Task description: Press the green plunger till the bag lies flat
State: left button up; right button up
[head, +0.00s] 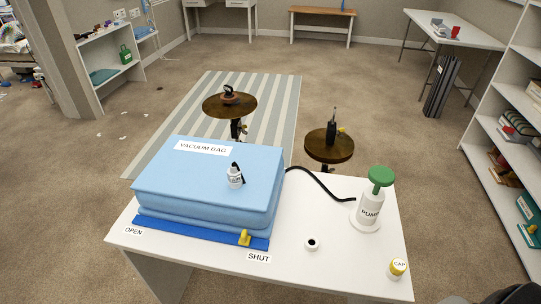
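The green plunger (380,176) stands raised above the white pump (368,212) at the right of the white table. The light-blue vacuum bag (210,180) lies on the left, thick and puffed up. A black hose (322,184) runs from behind the bag to the pump. A yellow slider (244,238) sits on the bag's dark-blue front strip (190,228), near the SHUT label. A white ring with a dark hole (312,244) lies on the table, and a yellow-topped cap (398,268) stands at the front right corner. Neither gripper shows.
Two brown discs on stands (229,105) (330,146) are just behind the table. Shelves (505,150) line the right side. The table between bag and pump is mostly bare.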

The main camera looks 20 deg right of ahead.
aim_at(381, 176)
jog(key=z, duration=1.55)
